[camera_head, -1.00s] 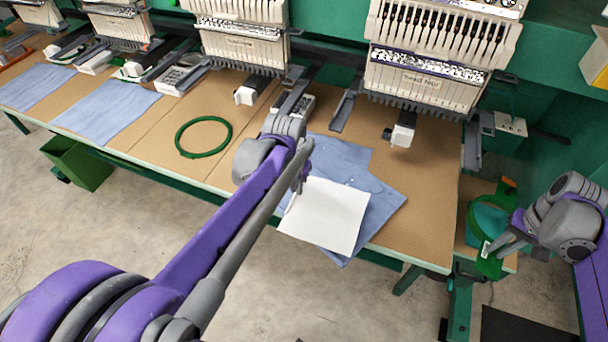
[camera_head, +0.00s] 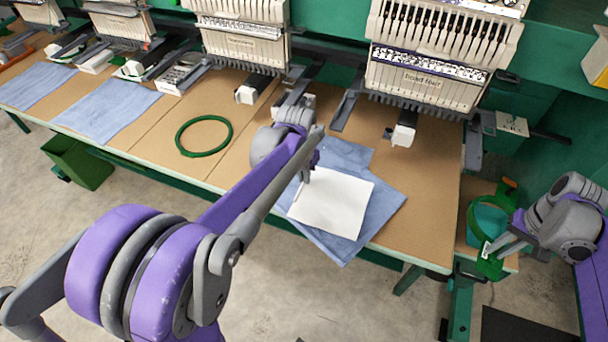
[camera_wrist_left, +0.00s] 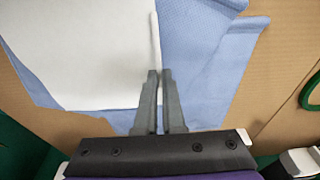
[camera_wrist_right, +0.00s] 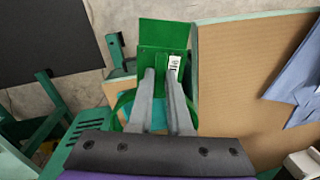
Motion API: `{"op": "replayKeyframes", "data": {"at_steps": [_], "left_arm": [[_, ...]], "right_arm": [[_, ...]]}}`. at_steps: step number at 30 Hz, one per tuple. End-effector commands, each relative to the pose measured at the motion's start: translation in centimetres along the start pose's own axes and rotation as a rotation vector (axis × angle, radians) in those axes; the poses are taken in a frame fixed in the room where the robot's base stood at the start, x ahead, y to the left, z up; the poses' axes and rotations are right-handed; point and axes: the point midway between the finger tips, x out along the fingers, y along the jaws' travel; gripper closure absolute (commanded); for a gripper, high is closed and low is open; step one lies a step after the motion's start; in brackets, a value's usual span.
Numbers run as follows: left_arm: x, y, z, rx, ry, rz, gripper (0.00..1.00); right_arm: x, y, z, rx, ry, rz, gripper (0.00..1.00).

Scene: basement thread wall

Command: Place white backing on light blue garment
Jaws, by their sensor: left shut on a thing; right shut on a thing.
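The white backing (camera_head: 333,204) is a flat white sheet lying over the light blue garment (camera_head: 386,208), which spreads on the table at the front edge. Garment shows around the sheet on the back, right and front sides. My left gripper (camera_head: 303,178) is shut on the sheet's left edge. In the left wrist view, the fingertips (camera_wrist_left: 160,76) pinch a thin raised edge of the white backing (camera_wrist_left: 85,50), with the garment (camera_wrist_left: 195,60) beside it. My right gripper (camera_head: 494,246) is shut on the bracket (camera_wrist_right: 163,45) of a green hoop (camera_head: 474,226), off the table's right end.
An empty green hoop (camera_head: 204,136) lies on the table to the left. Embroidery machine heads (camera_head: 424,80) hang over the back. More blue garments (camera_head: 108,110) lie far left. A green bin (camera_head: 78,160) stands below the table. Bare tabletop (camera_head: 432,170) lies right of the garment.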

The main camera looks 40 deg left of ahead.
Motion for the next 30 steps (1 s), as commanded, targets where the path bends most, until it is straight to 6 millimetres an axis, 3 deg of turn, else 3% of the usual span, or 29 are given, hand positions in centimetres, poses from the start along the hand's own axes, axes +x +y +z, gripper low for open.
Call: {"op": "replayKeyframes", "data": {"at_steps": [6,7,9,12,22,26,30], "left_arm": [[0.8,0.0,0.1,0.0,0.0,0.0,1.0],[0.7,0.0,0.1,0.0,0.0,0.0,0.89],[0.6,0.0,0.1,0.0,0.0,0.0,0.76],[0.6,0.0,0.1,0.0,0.0,0.0,0.64],[0.1,0.0,0.0,0.0,0.001,0.0,0.64],[-1.6,0.0,-0.1,0.0,0.001,0.0,0.64],[-4.6,0.0,-0.1,0.0,0.0,0.0,0.64]], "right_arm": [[0.6,0.1,0.1,0.0,-0.002,0.0,1.0],[0.6,0.1,0.1,0.0,-0.002,0.0,1.0],[0.5,0.1,0.1,0.0,-0.002,0.0,1.0],[0.5,0.0,0.1,0.0,-0.002,0.0,1.0],[0.1,0.0,0.0,0.0,0.0,0.0,1.0],[-0.7,-0.1,-0.1,0.0,0.003,0.0,1.0],[-1.1,-0.1,-0.1,0.0,0.004,0.0,1.0]]}}
